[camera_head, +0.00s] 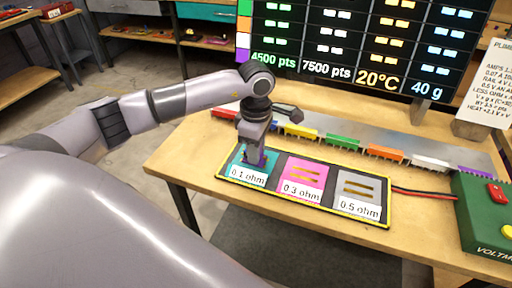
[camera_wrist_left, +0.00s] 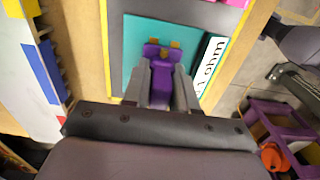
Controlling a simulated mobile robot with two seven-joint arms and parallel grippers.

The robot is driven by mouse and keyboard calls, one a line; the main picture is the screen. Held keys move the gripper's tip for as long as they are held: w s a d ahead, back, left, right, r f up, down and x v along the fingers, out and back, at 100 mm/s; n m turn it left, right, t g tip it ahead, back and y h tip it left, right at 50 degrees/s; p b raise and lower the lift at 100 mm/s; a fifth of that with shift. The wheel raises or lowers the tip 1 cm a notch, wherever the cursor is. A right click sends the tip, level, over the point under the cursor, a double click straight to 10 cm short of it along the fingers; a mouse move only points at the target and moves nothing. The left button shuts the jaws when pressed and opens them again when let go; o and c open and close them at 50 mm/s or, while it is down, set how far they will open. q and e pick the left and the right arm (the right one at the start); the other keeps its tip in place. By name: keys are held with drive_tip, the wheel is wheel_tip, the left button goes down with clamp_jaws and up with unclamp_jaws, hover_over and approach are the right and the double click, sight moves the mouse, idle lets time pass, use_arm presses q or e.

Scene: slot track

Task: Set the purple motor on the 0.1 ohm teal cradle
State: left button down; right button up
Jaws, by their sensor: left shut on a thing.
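The purple motor (camera_wrist_left: 161,80) is between the two fingers of my left gripper (camera_wrist_left: 163,92), which is shut on it. In the head view my left gripper (camera_head: 255,155) points down over the 0.1 ohm teal cradle (camera_head: 237,159), and only a little purple of the motor shows. In the left wrist view the teal cradle (camera_wrist_left: 136,42) lies under and around the motor, with two small orange-gold bits at the motor's far end. I cannot tell whether the motor rests on the cradle. My right gripper is not in view.
The pink 0.3 ohm cradle (camera_head: 303,173) and grey 0.5 ohm cradle (camera_head: 359,189) sit to the right on the same yellow-edged board. Behind runs a row of coloured pieces, including a green one (camera_head: 343,140). A green voltmeter (camera_head: 478,222) stands at the right.

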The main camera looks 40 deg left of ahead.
use_arm(q)
drive_tip(key=shift+f, duration=0.1)
idle(0.6)
drive_tip(key=c, duration=0.8)
unclamp_jaws()
wheel_tip(320, 180, up, 7)
drive_tip(key=shift+r+b, duration=0.1)
drive_tip(key=shift+b, duration=0.4)
drive_tip(key=shift+s, duration=0.1)
